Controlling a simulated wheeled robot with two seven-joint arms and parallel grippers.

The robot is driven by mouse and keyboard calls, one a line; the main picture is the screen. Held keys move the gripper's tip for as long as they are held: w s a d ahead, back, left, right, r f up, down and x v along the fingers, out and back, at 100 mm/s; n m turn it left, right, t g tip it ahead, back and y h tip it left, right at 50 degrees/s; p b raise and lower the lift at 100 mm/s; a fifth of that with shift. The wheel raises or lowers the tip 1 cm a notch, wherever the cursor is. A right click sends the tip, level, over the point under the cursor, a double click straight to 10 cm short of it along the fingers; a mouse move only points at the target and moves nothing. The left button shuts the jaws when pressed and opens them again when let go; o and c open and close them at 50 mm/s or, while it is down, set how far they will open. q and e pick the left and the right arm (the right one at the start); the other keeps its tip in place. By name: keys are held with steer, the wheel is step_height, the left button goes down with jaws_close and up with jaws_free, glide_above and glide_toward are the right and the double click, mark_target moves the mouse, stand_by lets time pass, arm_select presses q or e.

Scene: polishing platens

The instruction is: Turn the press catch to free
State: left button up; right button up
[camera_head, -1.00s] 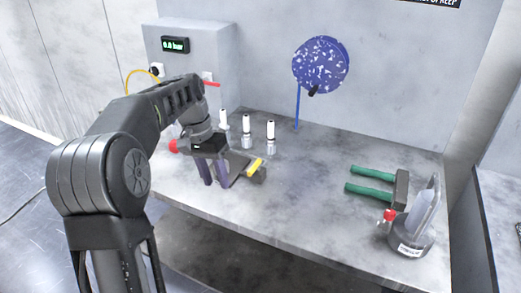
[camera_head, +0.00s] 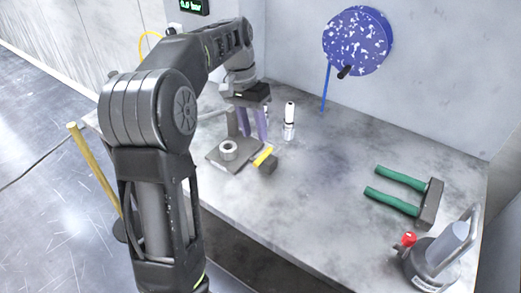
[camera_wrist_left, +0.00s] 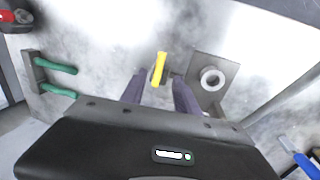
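A dark flat plate (camera_head: 217,157) lies on the bench and carries a pale grey ring (camera_head: 228,150). A yellow bar (camera_head: 263,156) with a dark block sits at its right edge. This looks like the press; I cannot tell for sure which part is the catch. My left gripper (camera_head: 253,122) points down just behind the ring and plate, empty. In the left wrist view its two purple fingers (camera_wrist_left: 160,88) stand apart. The yellow bar (camera_wrist_left: 159,68) shows beyond the gap between them, and the ring (camera_wrist_left: 212,78) lies to the right. My right gripper is not in view.
A white-topped metal fitting (camera_head: 289,122) stands close behind the gripper. Green-handled tools (camera_head: 400,177) and a grey device with a red knob (camera_head: 408,239) are at the right. A speckled blue disc (camera_head: 357,41) hangs on the wall. The bench middle is clear.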

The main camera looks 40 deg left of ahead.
mark_target(260, 157)
arm_select(q)
steer(key=f+b, duration=0.1)
steer(key=f, duration=0.1)
steer(key=f+b, duration=0.1)
steer(key=shift+d+f, duration=0.35)
steer(key=shift+d, duration=0.05)
steer(key=f, duration=0.4)
steer(key=shift+d, duration=0.35)
steer(key=shift+c, duration=0.6)
jaws_close()
